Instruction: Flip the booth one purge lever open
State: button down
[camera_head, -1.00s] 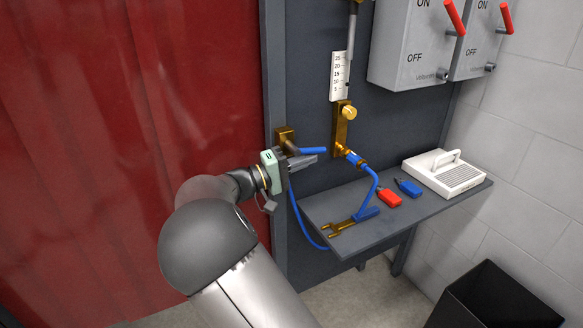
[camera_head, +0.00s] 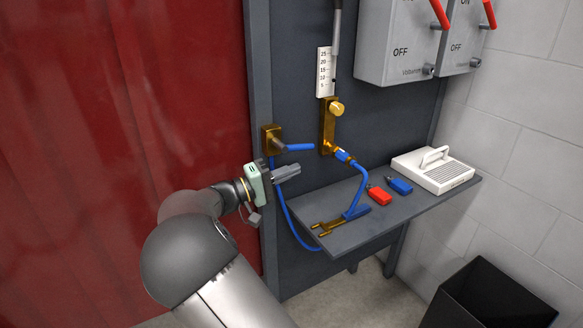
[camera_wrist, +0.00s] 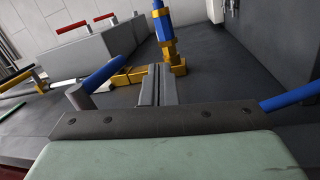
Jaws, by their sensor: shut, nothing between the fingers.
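The purge lever is a blue handle (camera_head: 299,147) on a brass valve block (camera_head: 271,138) at the left of the dark panel. The handle points right, about level. My gripper (camera_head: 297,169) is shut and empty, a little below the handle, with a gap between them in the head view. Its closed fingers show in the wrist view (camera_wrist: 157,85). Blue pieces show on both sides of the fingers there; I cannot tell which is the lever.
A brass flow meter (camera_head: 328,125) with a blue hose stands right of the lever. The shelf (camera_head: 345,237) below holds a brass-and-blue clamp (camera_head: 345,221), a red tag (camera_head: 379,195), a blue tag (camera_head: 400,186) and a white box (camera_head: 433,172). A red curtain (camera_head: 110,140) hangs at left.

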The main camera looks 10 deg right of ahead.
jog(key=v, duration=0.9)
jog(key=shift+s+a, duration=0.15)
jog(key=shift+a, duration=0.25)
jog(key=shift+r, duration=0.1)
